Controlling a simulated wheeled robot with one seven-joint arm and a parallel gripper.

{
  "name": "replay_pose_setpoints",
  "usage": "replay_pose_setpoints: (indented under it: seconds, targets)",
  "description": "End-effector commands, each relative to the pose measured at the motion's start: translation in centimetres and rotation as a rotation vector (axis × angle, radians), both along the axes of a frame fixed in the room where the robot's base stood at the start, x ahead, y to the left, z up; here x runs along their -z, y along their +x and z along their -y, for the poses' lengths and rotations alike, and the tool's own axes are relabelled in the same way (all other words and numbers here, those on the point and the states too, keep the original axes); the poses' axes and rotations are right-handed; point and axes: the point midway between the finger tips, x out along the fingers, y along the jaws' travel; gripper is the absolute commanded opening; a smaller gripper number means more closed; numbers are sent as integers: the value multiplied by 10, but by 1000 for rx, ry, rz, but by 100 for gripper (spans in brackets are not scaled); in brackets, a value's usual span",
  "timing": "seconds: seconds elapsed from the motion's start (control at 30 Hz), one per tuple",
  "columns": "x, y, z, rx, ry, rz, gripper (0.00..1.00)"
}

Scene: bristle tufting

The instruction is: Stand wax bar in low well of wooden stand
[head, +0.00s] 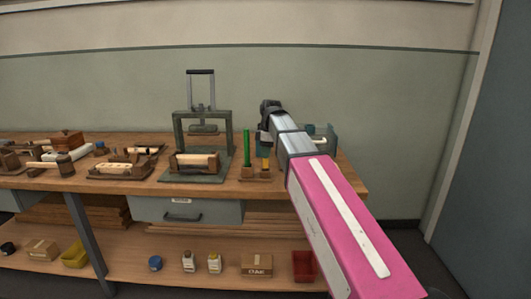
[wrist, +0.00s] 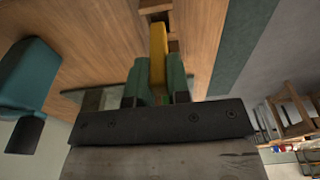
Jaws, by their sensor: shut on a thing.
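The yellow wax bar (wrist: 158,48) is between the green fingers of my gripper (wrist: 157,82) in the wrist view, and my gripper is shut on it. In the head view the wax bar (head: 265,161) hangs upright below my gripper, over the right part of the wooden stand (head: 255,177). The stand also shows at the top of the wrist view (wrist: 154,5), at the bar's far end. I cannot tell whether the bar's lower end is inside a well or just above it. A green stick (head: 246,148) stands upright in the stand's left part.
A press (head: 203,125) with a block on its base stands left of the stand. A teal container (head: 323,137) is at the back right, partly behind my arm. Wooden tools and brush blocks (head: 122,168) fill the left of the bench (head: 225,187). The bench's front edge is close to the stand.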

Motion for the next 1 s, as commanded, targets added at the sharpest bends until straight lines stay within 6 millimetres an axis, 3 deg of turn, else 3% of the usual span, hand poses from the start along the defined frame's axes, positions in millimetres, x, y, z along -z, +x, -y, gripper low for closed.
replay_pose_setpoints:
  seconds: [1.0]
  targets:
    - [15, 0, 0, 0, 0, 0, 0]
